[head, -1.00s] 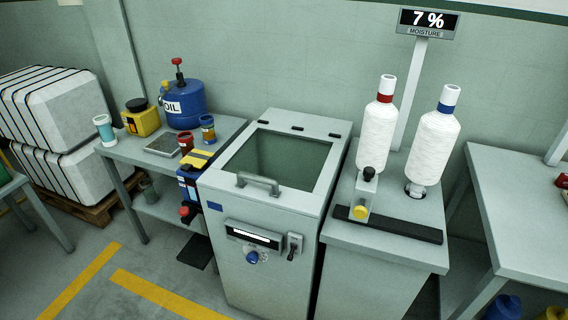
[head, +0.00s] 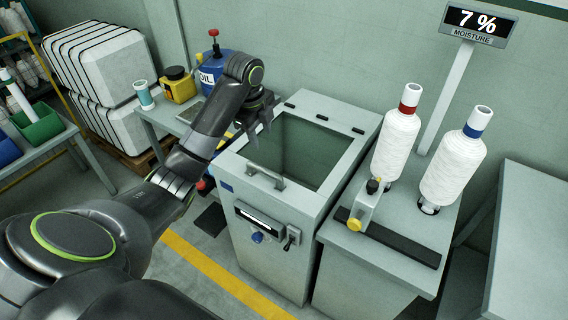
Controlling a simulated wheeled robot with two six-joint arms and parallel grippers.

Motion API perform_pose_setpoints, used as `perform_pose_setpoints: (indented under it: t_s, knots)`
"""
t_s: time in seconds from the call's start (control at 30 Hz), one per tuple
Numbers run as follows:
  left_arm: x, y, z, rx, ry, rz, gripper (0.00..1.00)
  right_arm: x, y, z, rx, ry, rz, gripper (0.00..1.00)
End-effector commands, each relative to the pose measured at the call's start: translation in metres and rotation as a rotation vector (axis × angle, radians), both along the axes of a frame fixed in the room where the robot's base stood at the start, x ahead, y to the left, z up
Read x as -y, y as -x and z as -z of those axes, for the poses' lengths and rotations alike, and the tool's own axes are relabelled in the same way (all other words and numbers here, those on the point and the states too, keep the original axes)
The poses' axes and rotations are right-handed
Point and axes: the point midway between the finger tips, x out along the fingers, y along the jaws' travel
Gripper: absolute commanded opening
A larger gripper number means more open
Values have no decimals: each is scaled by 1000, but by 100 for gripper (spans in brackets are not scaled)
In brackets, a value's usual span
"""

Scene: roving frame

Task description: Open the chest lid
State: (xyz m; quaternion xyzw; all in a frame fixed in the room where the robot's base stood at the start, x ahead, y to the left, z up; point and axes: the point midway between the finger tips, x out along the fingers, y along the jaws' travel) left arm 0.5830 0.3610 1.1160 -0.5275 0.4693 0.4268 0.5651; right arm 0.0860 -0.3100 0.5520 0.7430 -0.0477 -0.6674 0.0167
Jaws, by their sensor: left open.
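The chest (head: 268,215) is a grey cabinet in the middle of the head view. Its lid (head: 345,143) lies shut on top, with a dark see-through pane, hinges along the back edge and a grey bar handle (head: 266,175) at the front edge. My left gripper (head: 262,122) is open and empty above the lid's left side, behind the handle and apart from it. The arm hides part of the side table. My right gripper is not in view.
A bench with two white yarn cones (head: 455,158) stands close on the chest's right. A side table with a blue oil can (head: 212,72) and a yellow container (head: 179,84) stands on the left. The floor in front of the chest is clear.

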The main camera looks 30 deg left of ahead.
Motion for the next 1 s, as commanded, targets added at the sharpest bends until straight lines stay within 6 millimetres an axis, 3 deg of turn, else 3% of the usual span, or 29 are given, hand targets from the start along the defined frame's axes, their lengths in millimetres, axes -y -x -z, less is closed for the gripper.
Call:
perform_pose_setpoints:
  t_s: [0.37, 0.4, 0.8, 1.0]
  knots:
    - [1, -6, 38, -3, 1, -1, 41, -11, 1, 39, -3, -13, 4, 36]
    - [2, -7, 43, -6, 5, 0, 41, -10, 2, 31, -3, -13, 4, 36]
    - [2, -24, 127, -7, 3, -3, 41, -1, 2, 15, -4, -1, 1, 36]
    - [2, -30, 157, -5, 1, -2, 41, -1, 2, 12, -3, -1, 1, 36]
